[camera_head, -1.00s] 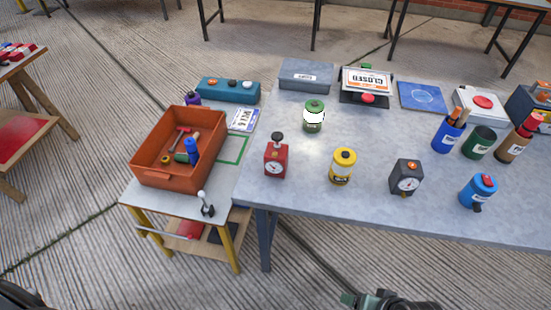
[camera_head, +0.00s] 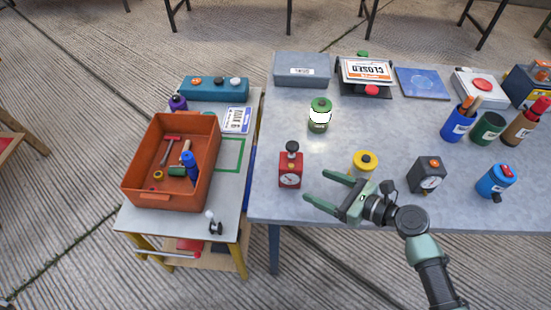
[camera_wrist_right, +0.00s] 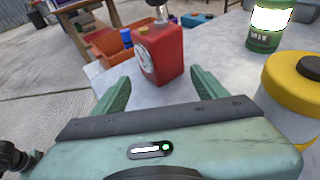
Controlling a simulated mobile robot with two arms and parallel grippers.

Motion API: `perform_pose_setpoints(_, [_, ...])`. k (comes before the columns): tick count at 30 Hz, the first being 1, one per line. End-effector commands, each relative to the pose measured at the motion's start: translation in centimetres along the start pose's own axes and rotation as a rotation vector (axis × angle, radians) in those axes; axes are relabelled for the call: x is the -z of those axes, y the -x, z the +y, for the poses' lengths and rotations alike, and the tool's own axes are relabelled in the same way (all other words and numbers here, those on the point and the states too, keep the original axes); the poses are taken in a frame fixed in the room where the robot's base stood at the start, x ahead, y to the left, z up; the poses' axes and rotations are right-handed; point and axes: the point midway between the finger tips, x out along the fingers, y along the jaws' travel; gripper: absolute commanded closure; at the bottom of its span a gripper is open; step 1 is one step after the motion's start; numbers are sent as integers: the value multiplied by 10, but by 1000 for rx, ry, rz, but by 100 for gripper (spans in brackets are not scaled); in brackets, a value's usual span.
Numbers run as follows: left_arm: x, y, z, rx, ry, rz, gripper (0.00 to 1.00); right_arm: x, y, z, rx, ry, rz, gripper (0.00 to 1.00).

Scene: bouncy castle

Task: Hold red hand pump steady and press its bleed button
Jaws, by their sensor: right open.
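The red hand pump (camera_head: 290,174) stands upright near the front left of the grey table. It has a round white gauge on its front and a dark knob on top. I cannot make out which part is its bleed button. My right gripper (camera_head: 319,188) is open and empty, just right of the pump, with its fingers pointing at it. In the right wrist view the pump (camera_wrist_right: 163,54) stands ahead, between and beyond the two green fingertips, apart from them. Its top is cut off there. My left gripper is not in view.
A yellow-topped canister (camera_head: 364,162) stands close behind my right gripper, and a green canister (camera_head: 320,117) stands farther back. A dark gauge box (camera_head: 428,176) and a blue canister (camera_head: 495,182) are to the right. An orange bin (camera_head: 140,185) sits on the lower left stand.

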Motion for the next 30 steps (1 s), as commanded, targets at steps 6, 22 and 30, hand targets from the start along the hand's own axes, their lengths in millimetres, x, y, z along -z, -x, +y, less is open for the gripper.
perform_pose_setpoints(6, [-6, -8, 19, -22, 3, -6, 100, 1, -16, -1, 1, -22, -8, 27])
perform_pose_setpoints(22, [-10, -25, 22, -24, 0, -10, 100, -1, -87, -1, 1, -19, -6, 27])
perform_pose_setpoints(30, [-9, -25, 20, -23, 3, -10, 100, -1, -100, -1, 1, -16, -4, 27])
